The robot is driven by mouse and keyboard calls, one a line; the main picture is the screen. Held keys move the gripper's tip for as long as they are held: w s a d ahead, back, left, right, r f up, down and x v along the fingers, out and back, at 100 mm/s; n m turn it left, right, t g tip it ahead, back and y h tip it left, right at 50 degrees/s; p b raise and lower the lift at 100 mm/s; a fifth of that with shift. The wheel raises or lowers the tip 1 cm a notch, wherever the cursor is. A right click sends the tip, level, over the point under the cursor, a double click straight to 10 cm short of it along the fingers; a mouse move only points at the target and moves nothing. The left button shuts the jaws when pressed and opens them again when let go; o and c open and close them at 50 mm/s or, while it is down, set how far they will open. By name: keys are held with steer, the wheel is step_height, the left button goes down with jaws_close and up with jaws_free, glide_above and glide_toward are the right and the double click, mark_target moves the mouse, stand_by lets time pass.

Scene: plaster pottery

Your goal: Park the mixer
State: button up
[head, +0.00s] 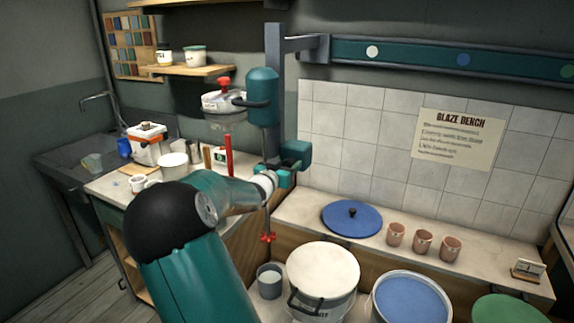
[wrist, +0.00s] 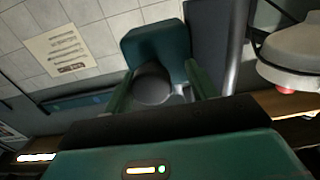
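The mixer has a teal motor (head: 262,97) on a grey upright that hangs from a bracket at the left end of the wall rail (head: 420,57). Its thin shaft runs down to a red impeller (head: 267,237), above and between the small grey bucket and the white bucket. A teal block (head: 296,153) juts from the upright, with a dark round knob (wrist: 152,84) facing my wrist camera. My gripper (head: 284,176) is at this block. In the wrist view its fingers (wrist: 160,88) stand either side of the knob, with a gap on the right. My arm hides part of the bench.
The rail bears white (head: 372,52), blue (head: 463,60) and green (head: 567,70) discs. Below stand a white bucket (head: 323,265), a blue-filled bucket (head: 412,298) and a grey bucket (head: 270,281). A blue lid (head: 351,218) and cups (head: 423,243) occupy the ledge.

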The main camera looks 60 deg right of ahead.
steer(key=shift+s, duration=0.2)
steer(key=shift+w+a, duration=0.1)
steer(key=shift+a, duration=0.05)
steer(key=s+a, duration=0.2)
steer(key=a, duration=1.1)
steer(key=shift+s, duration=0.2)
steer(key=shift+a, duration=0.1)
